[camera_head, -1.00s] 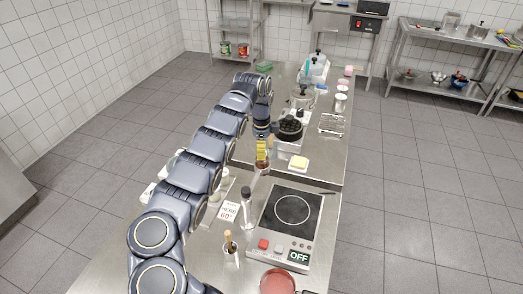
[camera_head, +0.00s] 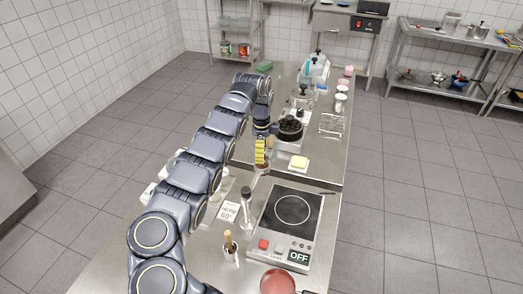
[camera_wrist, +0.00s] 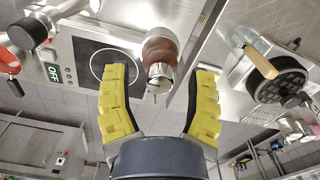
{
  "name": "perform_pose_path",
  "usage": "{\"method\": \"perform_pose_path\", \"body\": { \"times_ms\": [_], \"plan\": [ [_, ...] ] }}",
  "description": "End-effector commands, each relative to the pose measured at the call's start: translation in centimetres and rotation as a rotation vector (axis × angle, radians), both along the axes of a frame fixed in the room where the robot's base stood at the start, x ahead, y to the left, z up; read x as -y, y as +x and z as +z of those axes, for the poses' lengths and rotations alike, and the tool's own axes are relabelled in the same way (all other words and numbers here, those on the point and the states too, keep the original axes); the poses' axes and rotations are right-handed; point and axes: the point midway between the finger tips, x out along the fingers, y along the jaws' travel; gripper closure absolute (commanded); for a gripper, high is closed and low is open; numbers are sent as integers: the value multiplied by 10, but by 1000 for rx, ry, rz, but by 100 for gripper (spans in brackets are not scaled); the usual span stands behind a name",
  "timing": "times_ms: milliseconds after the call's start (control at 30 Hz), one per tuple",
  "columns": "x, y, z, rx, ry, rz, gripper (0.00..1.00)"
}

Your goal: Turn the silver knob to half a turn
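A brown container (camera_wrist: 160,32) with a silver knob-like end (camera_wrist: 160,73) stands on the steel counter. The silver end faces my wrist camera; I take it to be the silver knob. In the head view, the brown container (camera_head: 263,168) shows just below my gripper (camera_head: 260,158), which partly hides it. In the wrist view, my gripper (camera_wrist: 162,72) is open, its two yellow fingers wide apart. The silver end appears between the fingertips with a gap on either side. Whether it lies within their depth I cannot tell.
An induction hob (camera_head: 270,224) reading OFF stands in front, right. A dark bottle-like grinder (camera_head: 247,207) and a utensil pot (camera_head: 230,248) stand left of it. A waffle iron (camera_head: 290,131) is close behind my gripper; a butter dish (camera_head: 299,163) is at its right.

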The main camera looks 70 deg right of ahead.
Motion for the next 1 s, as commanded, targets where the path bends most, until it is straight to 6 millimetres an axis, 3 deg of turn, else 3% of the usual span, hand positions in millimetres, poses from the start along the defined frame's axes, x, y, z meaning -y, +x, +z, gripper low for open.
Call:
{"method": "perform_pose_path", "body": {
  "times_ms": [267, 367, 700, 1000],
  "plan": [
    [1, 0, 7, 1, -4, 0, 44],
    [2, 0, 21, 1, -6, 0, 44],
    [1, 0, 96, 3, -5, -1, 44],
    [0, 0, 118, 2, 1, 0, 44]
  ]
}}
